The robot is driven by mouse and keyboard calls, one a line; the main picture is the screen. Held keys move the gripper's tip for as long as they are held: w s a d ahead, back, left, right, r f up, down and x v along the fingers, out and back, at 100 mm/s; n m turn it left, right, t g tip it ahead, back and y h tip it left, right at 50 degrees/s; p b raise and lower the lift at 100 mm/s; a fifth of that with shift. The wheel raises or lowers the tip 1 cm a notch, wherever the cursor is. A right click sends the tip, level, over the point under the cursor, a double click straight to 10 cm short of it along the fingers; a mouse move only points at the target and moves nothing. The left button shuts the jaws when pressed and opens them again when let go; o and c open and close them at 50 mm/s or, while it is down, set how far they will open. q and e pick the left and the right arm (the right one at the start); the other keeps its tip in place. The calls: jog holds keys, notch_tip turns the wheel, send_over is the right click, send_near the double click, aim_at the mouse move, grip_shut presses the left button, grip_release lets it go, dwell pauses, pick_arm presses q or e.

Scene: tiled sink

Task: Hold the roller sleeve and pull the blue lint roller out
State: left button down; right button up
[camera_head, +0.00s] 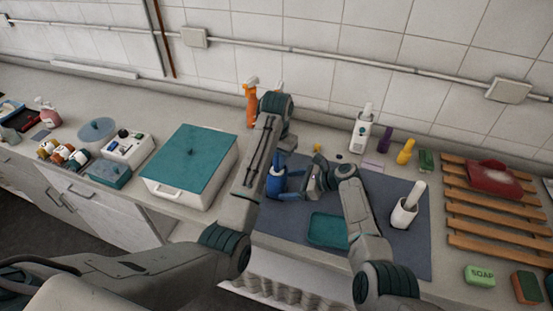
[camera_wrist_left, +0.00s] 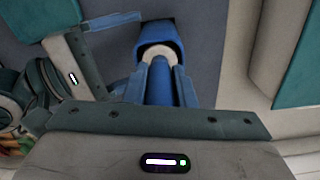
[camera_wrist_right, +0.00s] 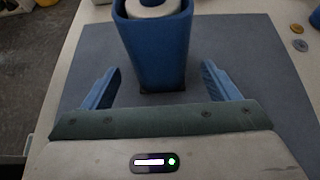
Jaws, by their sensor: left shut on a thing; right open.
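The blue sleeve (camera_head: 274,186) stands on the grey mat, partly hidden by my arms in the head view. In the left wrist view, the sleeve (camera_wrist_left: 160,31) has the pale roller head of the blue lint roller (camera_wrist_left: 160,88) in its mouth. My left gripper (camera_wrist_left: 160,82) is shut on the roller's blue handle, above the sleeve. My right gripper (camera_wrist_right: 160,73) is open, with one finger on each side of the sleeve (camera_wrist_right: 158,58); gaps show between its fingers and the sleeve. The roller's pale end (camera_wrist_right: 152,8) shows at the sleeve's top in the right wrist view.
A large teal-lidded box (camera_head: 190,165) stands left. A wooden rack (camera_head: 480,243) lies right, and bottles (camera_head: 362,130) line the back.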

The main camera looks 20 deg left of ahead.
jog(key=v, duration=0.6)
jog(key=shift+w+d+r, duration=0.2)
jog(key=shift+w+d, duration=0.15)
jog(key=w+d+r+n+t, duration=0.1)
jog(key=w+d+r+t, duration=0.2)
jog(key=w+d, duration=0.3)
jog(key=w+d+r+n+t+h, duration=0.1)
jog(key=w+d+r+t, duration=0.2)
jog(key=d, duration=0.9)
notch_tip(320, 180, up, 4)
jog(key=w, duration=0.2)
jog(key=shift+w+d+f+n+t+h, duration=0.2)
jog(key=shift+w+n+t+h, duration=0.1)
jog(key=shift+w+n+t, duration=0.1)
pick_arm(q)
jog(key=c, duration=1.1)
grip_release()
jog(key=shift+f, duration=0.1)
